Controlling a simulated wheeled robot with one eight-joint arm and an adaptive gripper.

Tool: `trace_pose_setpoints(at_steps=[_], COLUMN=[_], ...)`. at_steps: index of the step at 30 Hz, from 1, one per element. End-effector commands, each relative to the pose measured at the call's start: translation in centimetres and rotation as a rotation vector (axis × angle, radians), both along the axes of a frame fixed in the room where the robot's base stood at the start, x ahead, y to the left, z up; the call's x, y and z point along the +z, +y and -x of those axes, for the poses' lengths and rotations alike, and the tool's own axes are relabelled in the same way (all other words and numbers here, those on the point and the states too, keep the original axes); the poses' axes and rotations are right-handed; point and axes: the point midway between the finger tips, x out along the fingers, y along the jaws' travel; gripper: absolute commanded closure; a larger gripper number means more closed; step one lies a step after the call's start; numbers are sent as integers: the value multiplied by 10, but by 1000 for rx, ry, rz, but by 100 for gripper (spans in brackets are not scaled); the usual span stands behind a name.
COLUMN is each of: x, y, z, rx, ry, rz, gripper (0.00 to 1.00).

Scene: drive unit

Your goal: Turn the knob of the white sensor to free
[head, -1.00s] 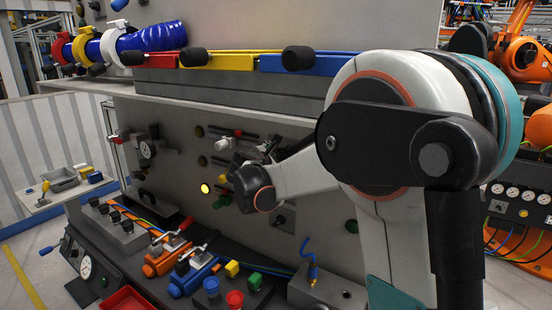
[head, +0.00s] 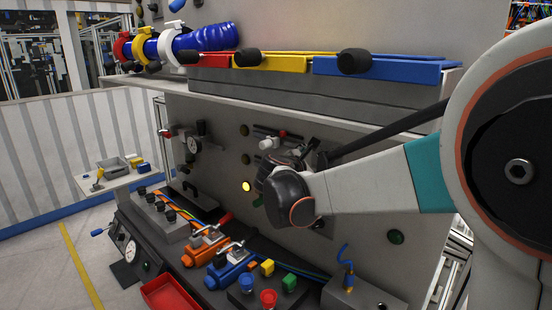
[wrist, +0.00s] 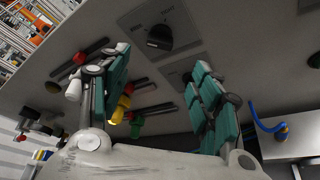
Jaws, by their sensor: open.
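The white sensor (head: 268,143) sits on a dark rail slot on the grey upright panel. In the wrist view it is the small white piece (wrist: 74,90) at the left, outside the left finger. In the head view my wrist is right of and below the white sensor and hides part of the panel.
A black rotary knob (wrist: 160,38) is beyond the fingertips. A shelf with coloured handles (head: 380,68) overhangs the panel. Valves (head: 205,245) stand below.

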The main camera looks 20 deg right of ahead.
Motion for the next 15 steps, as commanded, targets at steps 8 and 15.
trace_pose_setpoints(at_steps=[8, 15], x=[-14, -52], y=[-4, -2], z=[34, 111], rx=[-46, -175], ry=[-39, -126], rz=[-166, -551], gripper=[42, 42])
